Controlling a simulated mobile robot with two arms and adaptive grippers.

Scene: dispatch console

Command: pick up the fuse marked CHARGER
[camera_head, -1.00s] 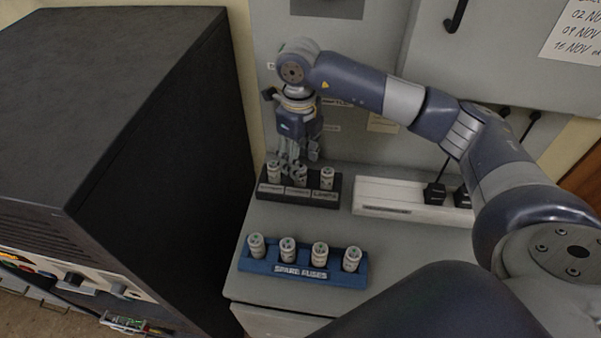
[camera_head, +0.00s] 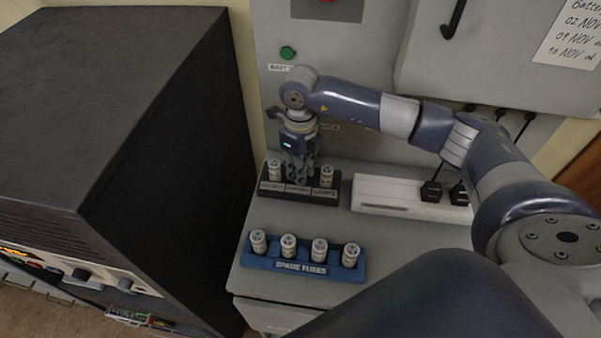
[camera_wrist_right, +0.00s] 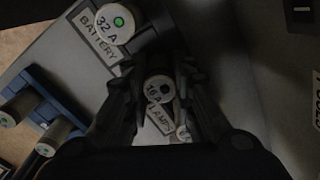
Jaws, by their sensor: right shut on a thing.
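A black three-slot fuse block (camera_head: 264,193) stands at the back of the grey console top, with a white label before each slot. My right gripper (camera_head: 299,178) points down at the middle slot and is shut on the middle fuse. That fuse, marked 16 A (camera_wrist_right: 158,90) with a dark dot, sits between the fingers in the wrist view. The gripper mostly hides it in the head view, and its label is too small to read surely. The left fuse (camera_head: 274,170), marked 32 A with a green dot, is at the BATTERY label (camera_wrist_right: 93,38). The right fuse (camera_head: 327,176) is at LAMPS.
A blue spare-fuse rack (camera_head: 303,269) with several white fuses stands in front of the block. A white power strip (camera_head: 391,198) with black plugs lies to the right. A tall dark cabinet (camera_head: 165,150) stands close on the left. Bare console top lies between rack and block.

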